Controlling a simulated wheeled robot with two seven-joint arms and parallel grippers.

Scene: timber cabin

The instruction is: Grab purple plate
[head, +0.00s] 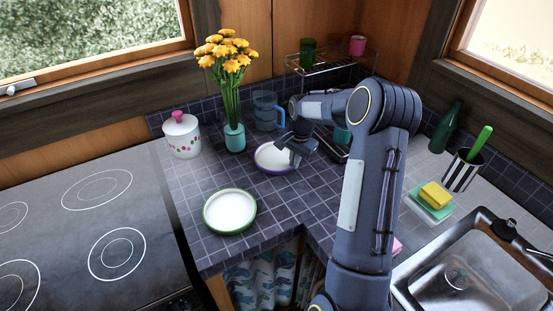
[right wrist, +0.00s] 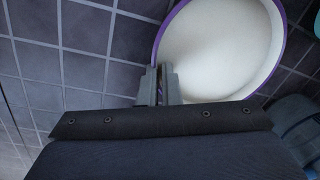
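The purple plate (head: 268,158) is white inside with a purple rim and is near the middle of the tiled counter, in front of the blue mug. My right gripper (head: 293,155) is at its right side in the head view and covers part of it. In the right wrist view the purple plate (right wrist: 222,45) fills the upper right. The right gripper's fingers (right wrist: 160,86) are close together at its rim, one outside and one over the white inside. They look shut on the rim; whether the plate is raised is unclear. My left gripper is not in view.
A green-rimmed plate (head: 230,211) lies near the counter's front edge. A vase of yellow flowers (head: 234,137), a lidded jar (head: 182,137) and a blue mug (head: 267,111) stand behind. The stove (head: 80,220) is left, the sink (head: 475,275) right, a wire rack (head: 330,62) at the back.

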